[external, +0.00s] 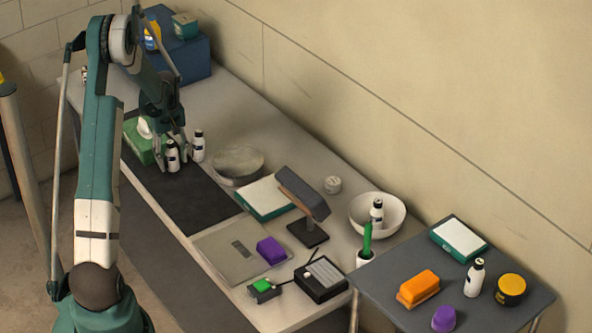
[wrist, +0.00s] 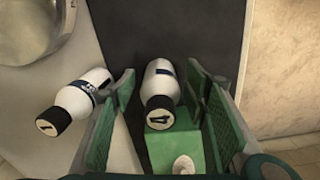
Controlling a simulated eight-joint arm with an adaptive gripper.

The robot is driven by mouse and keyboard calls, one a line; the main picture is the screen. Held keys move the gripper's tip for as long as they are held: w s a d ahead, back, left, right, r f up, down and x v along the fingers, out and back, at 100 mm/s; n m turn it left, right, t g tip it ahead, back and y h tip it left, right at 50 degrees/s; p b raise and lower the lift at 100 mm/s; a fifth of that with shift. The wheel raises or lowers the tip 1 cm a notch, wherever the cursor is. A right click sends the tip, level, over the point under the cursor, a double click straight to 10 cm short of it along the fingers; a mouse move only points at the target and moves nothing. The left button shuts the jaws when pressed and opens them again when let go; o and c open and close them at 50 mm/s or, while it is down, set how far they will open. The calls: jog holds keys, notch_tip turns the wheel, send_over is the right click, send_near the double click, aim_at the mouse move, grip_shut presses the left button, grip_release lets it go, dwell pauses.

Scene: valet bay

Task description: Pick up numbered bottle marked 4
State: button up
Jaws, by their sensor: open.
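The bottle marked 4 (wrist: 162,82) is white with a black cap, and the 4 on its cap faces the wrist camera. It stands on the dark mat and also shows in the external view (external: 172,158). My gripper (wrist: 160,86) is open, with one green finger on each side of this bottle. In the external view my gripper (external: 171,162) is low at the mat, around the bottle. I cannot tell whether either finger touches it. A similar bottle marked 1 (wrist: 80,100) stands just outside the left finger in the wrist view; it also shows in the external view (external: 198,147).
A green tissue box (external: 137,146) stands close beside the gripper. A grey round bowl (external: 238,163) is to the right. Further bottles stand in a white bowl (external: 398,217) and on the right-hand table (external: 380,318); their numbers are unreadable. The dark mat (external: 193,208) is clear in front.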

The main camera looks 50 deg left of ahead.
aim_at(170, 142)
dwell(0.5)
jog(key=c, duration=1.1)
jog(key=shift+o, duration=0.2)
jog(key=shift+r, duration=0.15)
jog(key=shift+r+b, duration=0.45)
jog(key=shift+r, duration=4.4)
